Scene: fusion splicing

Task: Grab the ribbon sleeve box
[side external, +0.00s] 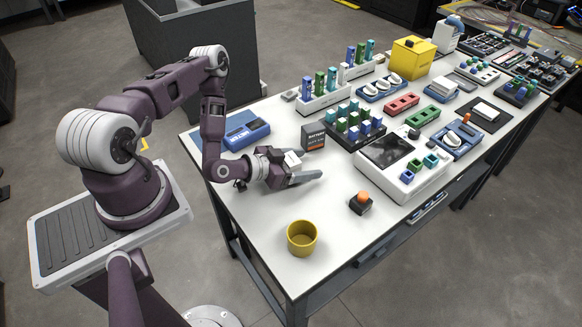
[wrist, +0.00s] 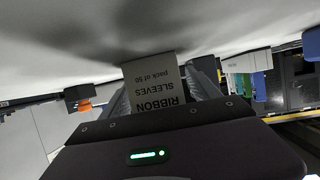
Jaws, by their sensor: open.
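The ribbon sleeve box (wrist: 155,84) is pale grey-white with dark lettering "RIBBON SLEEVES pack of 50", upside down in the wrist view. It stands between the two fingers of my gripper (wrist: 163,92), which are apart on either side of it. Whether either finger touches it I cannot tell. In the side view my gripper (side external: 300,171) is low over the white table, with its fingers pointing right. A small white box (side external: 293,159) shows at the fingers there, partly hidden by the gripper.
A dark battery box (side external: 313,136) stands just behind my gripper. A blue case (side external: 246,134) is to its left. A yellow cup (side external: 301,238) and a black block with an orange knob (side external: 361,203) stand nearer the front. Racks and a splicer (side external: 403,160) fill the right side.

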